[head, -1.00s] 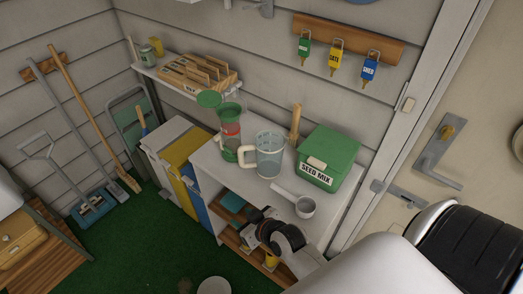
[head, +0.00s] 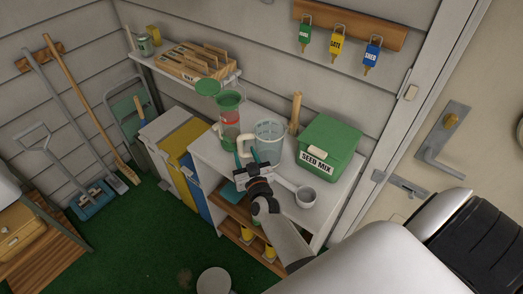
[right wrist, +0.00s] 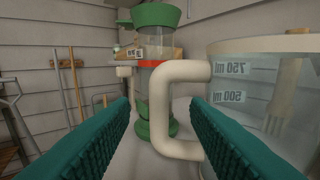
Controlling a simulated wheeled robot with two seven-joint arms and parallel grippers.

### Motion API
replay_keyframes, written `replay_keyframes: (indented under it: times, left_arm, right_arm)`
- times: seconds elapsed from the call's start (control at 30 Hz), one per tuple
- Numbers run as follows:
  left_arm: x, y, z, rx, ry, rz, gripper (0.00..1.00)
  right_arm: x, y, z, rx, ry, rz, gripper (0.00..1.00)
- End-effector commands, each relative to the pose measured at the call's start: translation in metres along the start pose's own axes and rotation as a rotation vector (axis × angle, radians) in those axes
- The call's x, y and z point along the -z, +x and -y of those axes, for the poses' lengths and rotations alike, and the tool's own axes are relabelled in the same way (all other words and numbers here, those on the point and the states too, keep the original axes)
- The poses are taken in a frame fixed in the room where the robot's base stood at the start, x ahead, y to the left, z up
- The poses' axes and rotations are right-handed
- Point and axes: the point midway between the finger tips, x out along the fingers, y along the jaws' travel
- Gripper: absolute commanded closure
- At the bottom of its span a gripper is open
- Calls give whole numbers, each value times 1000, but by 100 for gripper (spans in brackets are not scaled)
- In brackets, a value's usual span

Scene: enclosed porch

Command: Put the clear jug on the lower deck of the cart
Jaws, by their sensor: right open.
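The clear jug (head: 270,133) stands upright on the white top of the cart (head: 207,150). Its cream handle points left in the head view and fills the middle of the right wrist view (right wrist: 160,72). My right gripper (head: 246,157) is at the handle, its teal fingers open and empty. In the right wrist view the handle shows between the fingertips (right wrist: 160,103), nearer the right finger, and the jug wall with its volume marks (right wrist: 245,85) is at the right. The cart's wooden lower deck (head: 232,212) is partly hidden by my right arm. My left gripper is not in view.
A green feeder with a red band (head: 230,122) stands just left of the jug.

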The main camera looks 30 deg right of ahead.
Motion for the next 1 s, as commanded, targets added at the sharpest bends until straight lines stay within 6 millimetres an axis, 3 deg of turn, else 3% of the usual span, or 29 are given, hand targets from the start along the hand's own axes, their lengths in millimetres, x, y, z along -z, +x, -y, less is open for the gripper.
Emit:
replay_keyframes:
  times: [0.17, 0.5, 0.77, 0.87, 1.0]
  left_arm:
    - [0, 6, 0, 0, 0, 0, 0]
    - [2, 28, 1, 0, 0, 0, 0]
    - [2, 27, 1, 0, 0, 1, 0]
    - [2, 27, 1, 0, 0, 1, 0]
    - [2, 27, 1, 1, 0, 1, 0]
  right_arm:
    - [0, 13, 0, 0, 0, 0, 58]
    - [-2, 57, -1, -1, 0, 0, 58]
    - [-4, 60, -1, -2, -1, -2, 58]
    - [-4, 60, -1, -2, -1, -2, 69]
    - [-4, 60, -1, -1, -1, -2, 92]
